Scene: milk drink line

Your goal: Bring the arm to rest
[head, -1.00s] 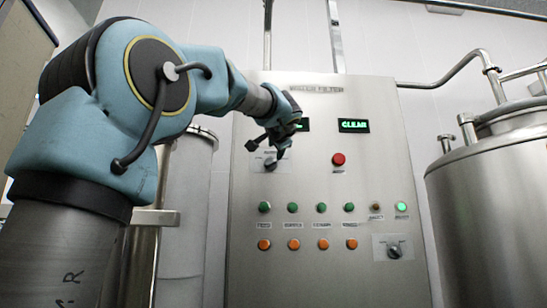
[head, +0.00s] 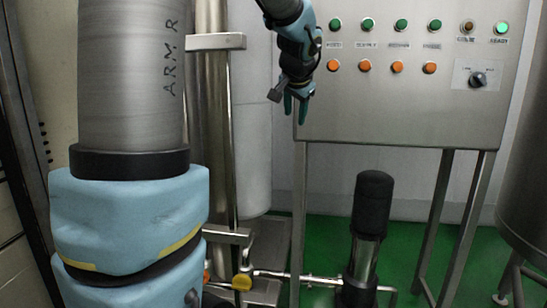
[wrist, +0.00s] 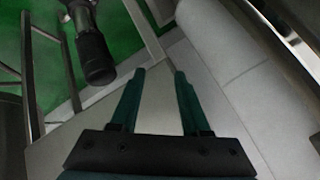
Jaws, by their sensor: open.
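My gripper (head: 296,108) hangs pointing down at the left edge of the control panel (head: 400,115), in the head view. In the wrist view my gripper (wrist: 158,75) shows two dark green fingers spread apart with nothing between them. The panel has a row of green buttons, a row of orange buttons below them and a black rotary knob (head: 478,79) at the lower right. My upper arm fills the left of the head view. The panel's upper part is out of view.
A black-topped pump (head: 372,205) stands on the green floor (head: 420,235) below the panel, and shows in the wrist view (wrist: 92,45). Panel legs (head: 455,215) stand beside it. A steel tank (head: 525,170) is at the right. Pipes and a yellow valve part (head: 242,282) are low down.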

